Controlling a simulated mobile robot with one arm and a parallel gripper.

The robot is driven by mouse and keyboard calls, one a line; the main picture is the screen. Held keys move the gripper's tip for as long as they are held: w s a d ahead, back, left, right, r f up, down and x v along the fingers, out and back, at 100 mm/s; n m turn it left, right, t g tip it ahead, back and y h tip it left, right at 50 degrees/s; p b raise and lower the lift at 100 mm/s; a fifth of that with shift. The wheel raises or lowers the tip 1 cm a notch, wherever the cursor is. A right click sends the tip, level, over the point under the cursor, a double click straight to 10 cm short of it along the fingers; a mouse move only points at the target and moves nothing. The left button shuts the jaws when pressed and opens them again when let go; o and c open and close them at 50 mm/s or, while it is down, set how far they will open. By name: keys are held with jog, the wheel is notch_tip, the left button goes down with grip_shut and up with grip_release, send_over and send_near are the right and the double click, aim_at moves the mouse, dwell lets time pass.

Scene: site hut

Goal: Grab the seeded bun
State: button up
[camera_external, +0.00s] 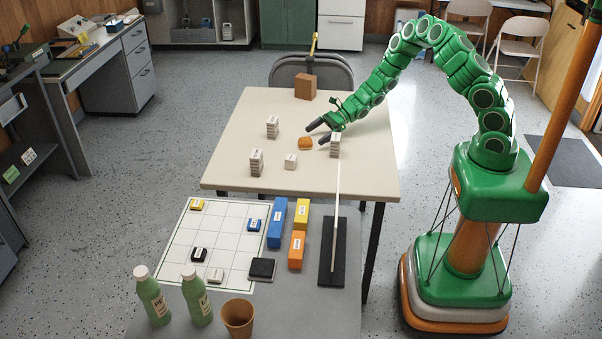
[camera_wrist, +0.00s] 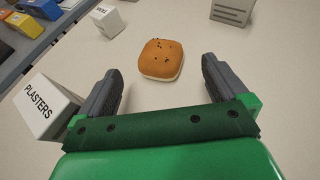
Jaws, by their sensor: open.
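The seeded bun (camera_external: 305,143) lies on the beige table (camera_external: 235,165). In the wrist view the bun (camera_wrist: 162,59) has a brown top with dark specks and a pale underside. It sits just beyond my fingertips, roughly midway between them. My gripper (camera_external: 319,132) is low over the table beside the bun. In the wrist view my gripper (camera_wrist: 161,78) is open, with two dark fingers apart and nothing between them.
A white box marked PLASTERS (camera_wrist: 45,106) stands close outside my left finger. Other small white boxes (camera_external: 272,127) and a brown block (camera_external: 305,86) stand on the table. A grey table (camera_external: 290,298) with bottles and coloured blocks is in front.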

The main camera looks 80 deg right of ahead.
aim_at(310, 138)
jog(key=shift+x, duration=2.3)
jog(key=c, duration=1)
jog(key=shift+r, duration=0.1)
